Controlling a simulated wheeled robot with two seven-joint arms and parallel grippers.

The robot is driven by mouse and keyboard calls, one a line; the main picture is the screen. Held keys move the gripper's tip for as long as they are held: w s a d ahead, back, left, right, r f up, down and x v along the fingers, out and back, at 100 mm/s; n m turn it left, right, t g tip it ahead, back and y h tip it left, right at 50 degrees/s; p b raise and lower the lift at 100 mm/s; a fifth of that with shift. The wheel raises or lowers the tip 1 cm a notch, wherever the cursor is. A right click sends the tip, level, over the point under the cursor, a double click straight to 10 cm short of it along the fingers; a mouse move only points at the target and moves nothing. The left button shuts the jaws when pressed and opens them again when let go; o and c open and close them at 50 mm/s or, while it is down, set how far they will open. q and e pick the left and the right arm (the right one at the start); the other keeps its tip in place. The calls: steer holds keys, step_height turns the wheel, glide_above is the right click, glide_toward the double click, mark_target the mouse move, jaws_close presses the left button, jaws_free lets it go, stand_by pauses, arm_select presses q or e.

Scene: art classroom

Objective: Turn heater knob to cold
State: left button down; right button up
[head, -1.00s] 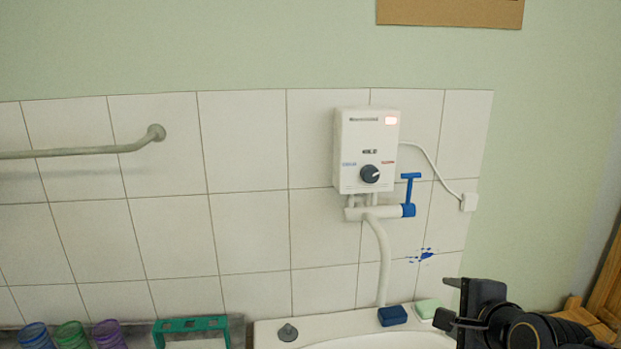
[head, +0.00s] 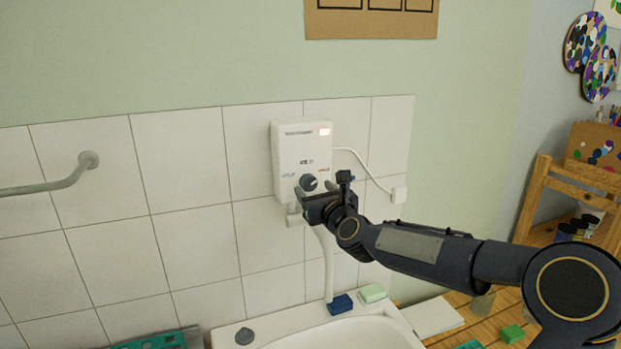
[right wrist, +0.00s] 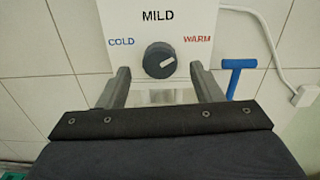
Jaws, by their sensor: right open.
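The white water heater (head: 298,150) hangs on the tiled wall, with a red light at its top right. Its round dark knob (head: 309,182) sits low on its front. In the head view the right gripper (head: 318,192) is at the heater's lower front. My left gripper is out of view.
A white cord runs to a wall outlet (head: 398,194). Below are a white sink (head: 255,325), a blue block (head: 340,304) and a green one (head: 373,293). A metal rail (head: 40,187) is at left.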

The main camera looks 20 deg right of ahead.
mark_target(309, 183)
steer(key=shift+w+p, duration=0.45)
steer(key=shift+w, duration=0.75)
steer(key=c, duration=1)
